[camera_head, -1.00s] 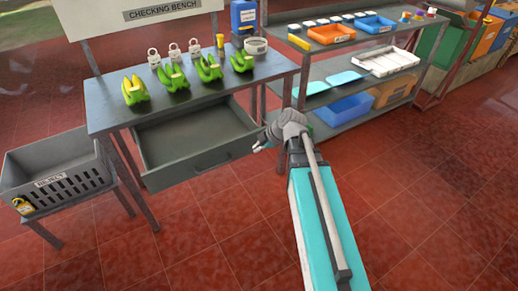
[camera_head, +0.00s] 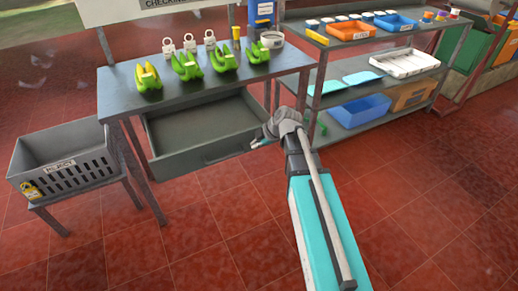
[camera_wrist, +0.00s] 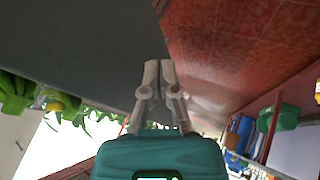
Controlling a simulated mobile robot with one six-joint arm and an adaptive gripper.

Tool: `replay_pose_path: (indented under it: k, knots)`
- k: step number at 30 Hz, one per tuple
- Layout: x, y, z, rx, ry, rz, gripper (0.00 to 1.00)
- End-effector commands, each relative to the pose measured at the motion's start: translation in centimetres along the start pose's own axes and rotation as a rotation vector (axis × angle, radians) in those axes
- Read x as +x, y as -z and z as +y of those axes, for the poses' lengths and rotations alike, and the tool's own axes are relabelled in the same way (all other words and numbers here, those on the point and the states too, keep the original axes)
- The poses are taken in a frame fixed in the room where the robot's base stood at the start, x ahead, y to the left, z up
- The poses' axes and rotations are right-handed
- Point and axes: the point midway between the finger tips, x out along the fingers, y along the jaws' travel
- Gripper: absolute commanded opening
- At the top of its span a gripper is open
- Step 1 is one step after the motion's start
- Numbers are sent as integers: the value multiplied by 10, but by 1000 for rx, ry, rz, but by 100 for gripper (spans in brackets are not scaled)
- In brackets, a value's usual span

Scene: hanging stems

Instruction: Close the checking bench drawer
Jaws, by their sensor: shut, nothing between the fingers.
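The checking bench (camera_head: 118,88) stands at the left of the head view, with its grey drawer (camera_head: 185,162) pulled out under the top. The drawer is open and its inside looks empty. A large grey surface (camera_wrist: 70,40) lies just beside the fingertips, probably part of the bench or drawer.
Green banana bunches (camera_head: 186,66) and several small tagged weights (camera_head: 190,42) stand on the bench top. A grey reject crate (camera_head: 62,165) is on a stand at the left. A shelf rack (camera_head: 350,92) with trays stands close at the right. The red floor in front is clear.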

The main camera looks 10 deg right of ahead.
Motion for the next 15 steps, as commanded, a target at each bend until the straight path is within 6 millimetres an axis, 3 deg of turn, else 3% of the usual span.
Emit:
replay_pose_path:
  k: [6,15]
  knots:
    - [7,0,13,0,0,0,0]
    - [7,0,14,1,-1,-1,0]
